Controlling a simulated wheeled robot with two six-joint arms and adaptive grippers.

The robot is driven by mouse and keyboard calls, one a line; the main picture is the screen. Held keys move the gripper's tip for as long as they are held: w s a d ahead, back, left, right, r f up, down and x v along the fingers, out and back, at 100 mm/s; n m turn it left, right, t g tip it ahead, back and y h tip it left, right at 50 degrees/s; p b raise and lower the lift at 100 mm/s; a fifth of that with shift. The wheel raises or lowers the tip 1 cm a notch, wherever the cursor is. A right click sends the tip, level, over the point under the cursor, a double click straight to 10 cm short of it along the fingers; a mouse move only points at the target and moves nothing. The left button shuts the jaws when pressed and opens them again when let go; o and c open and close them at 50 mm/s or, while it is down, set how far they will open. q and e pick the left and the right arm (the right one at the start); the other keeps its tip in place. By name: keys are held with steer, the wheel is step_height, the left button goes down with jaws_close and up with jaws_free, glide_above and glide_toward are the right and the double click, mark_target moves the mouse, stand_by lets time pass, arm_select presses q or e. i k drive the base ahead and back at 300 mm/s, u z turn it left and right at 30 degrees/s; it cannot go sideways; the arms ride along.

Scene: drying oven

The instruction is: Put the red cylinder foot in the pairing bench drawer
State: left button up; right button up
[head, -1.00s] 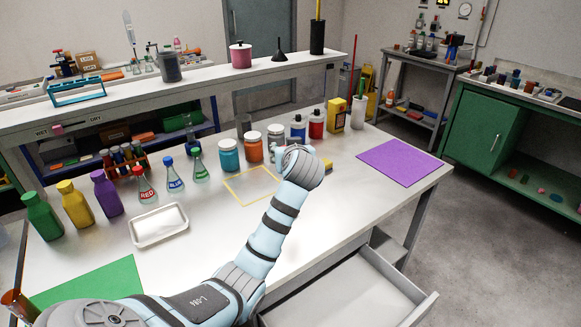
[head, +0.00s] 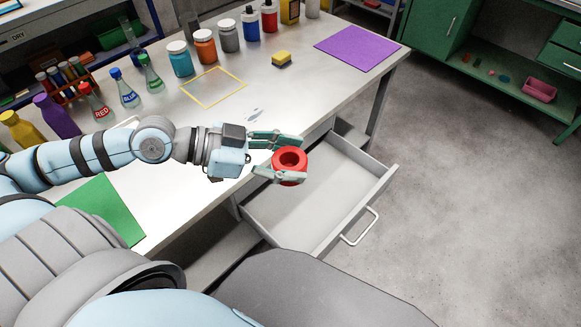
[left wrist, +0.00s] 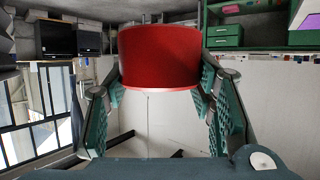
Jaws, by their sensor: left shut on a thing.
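The red cylinder foot (head: 289,163) is a short red ring with a hollow top. My left gripper (head: 280,158) is shut on it, with one finger on each side, and holds it above the open drawer. In the left wrist view the red cylinder foot (left wrist: 160,58) sits between the green fingertips of my left gripper (left wrist: 160,80). The bench drawer (head: 318,195) is pulled out below the bench top and its visible floor is bare. My right gripper is not in view.
The bench top (head: 225,115) carries several bottles and jars at the back, a yellow sponge (head: 282,60), a purple mat (head: 357,46) and a green mat (head: 98,212). The drawer's handle (head: 361,226) sticks out in front. The floor to the right is clear.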

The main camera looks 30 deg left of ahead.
mark_target(323, 191)
steer(key=k, duration=1.2)
steer(key=z, duration=0.6)
steer(key=i, duration=0.75)
